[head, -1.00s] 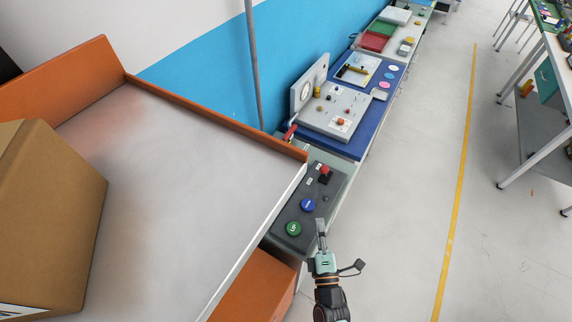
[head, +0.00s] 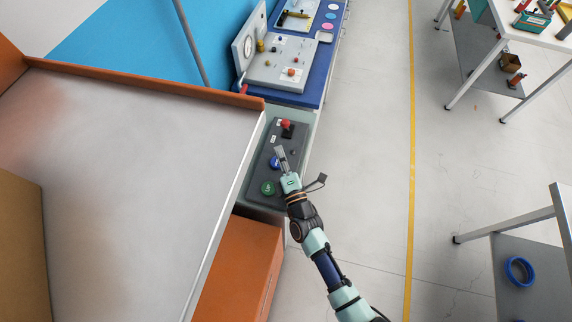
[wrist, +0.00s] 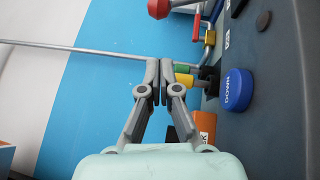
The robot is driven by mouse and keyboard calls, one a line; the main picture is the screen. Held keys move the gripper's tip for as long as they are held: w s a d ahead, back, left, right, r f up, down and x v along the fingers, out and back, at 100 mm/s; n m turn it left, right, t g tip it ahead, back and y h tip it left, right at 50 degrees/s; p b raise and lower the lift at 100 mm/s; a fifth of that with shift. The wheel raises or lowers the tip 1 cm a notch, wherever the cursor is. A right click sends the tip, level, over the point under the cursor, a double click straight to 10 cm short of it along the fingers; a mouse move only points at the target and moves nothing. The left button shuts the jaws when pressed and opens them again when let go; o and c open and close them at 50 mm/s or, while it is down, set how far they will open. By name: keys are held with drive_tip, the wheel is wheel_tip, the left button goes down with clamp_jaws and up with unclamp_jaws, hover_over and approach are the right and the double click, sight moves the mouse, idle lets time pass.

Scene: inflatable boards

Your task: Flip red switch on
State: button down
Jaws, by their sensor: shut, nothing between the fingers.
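The red-topped switch (head: 287,124) stands on a black base at the far end of the dark grey control panel (head: 262,157). In the wrist view a red ball on a grey stem (wrist: 158,8) at the top edge looks like this switch, partly cut off. My gripper (head: 279,150) is over the panel, short of the red switch and apart from it, partly covering the blue button (head: 275,162). In the wrist view my gripper (wrist: 160,65) has its fingertips together, with nothing between them. The blue button (wrist: 238,90) is to their right.
A green button (head: 268,188) is at the panel's near end. A large orange-rimmed tray (head: 150,150) borders the panel on the left. A blue bench with equipment (head: 308,92) lies beyond. The floor to the right is clear up to a yellow line.

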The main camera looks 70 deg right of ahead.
sight(286, 127)
drive_tip(key=d+b, duration=0.2)
drive_tip(key=w+d+b, duration=0.1)
drive_tip(key=d, duration=0.1)
drive_tip(key=shift+d+b, duration=0.25)
drive_tip(key=shift+b, duration=0.1)
drive_tip(key=shift+d+r+b, duration=0.3)
drive_tip(key=shift+d+b, duration=0.1)
drive_tip(key=shift+b, duration=0.15)
drive_tip(key=shift+d+r, duration=0.1)
drive_tip(key=shift+r, duration=0.15)
drive_tip(key=shift+r, duration=0.1)
